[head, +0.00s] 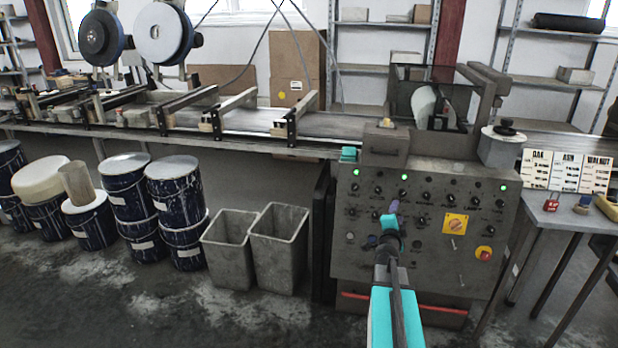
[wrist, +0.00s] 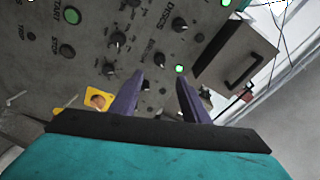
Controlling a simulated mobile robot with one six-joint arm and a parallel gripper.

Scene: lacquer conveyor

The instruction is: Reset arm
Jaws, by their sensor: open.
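My gripper (wrist: 158,92) is in the lower middle of the wrist view, its two purple fingers apart with nothing between them. In the head view my gripper (head: 391,212) is in front of the middle of the grey control panel (head: 350,275). The panel carries several black knobs, lit green lamps and a yellow plate with a rotary switch (head: 455,224). The yellow plate also shows in the wrist view (wrist: 97,99), left of the fingers. I cannot tell whether the fingertips touch any knob. My arm hides part of the panel's lower middle.
A red emergency button (head: 485,254) is at the panel's right. A conveyor (head: 250,122) runs behind and left. Two grey bins (head: 279,247) and several dark blue drums (head: 180,215) stand on the floor at left. A side table (head: 560,218) is at right. The front left floor is clear.

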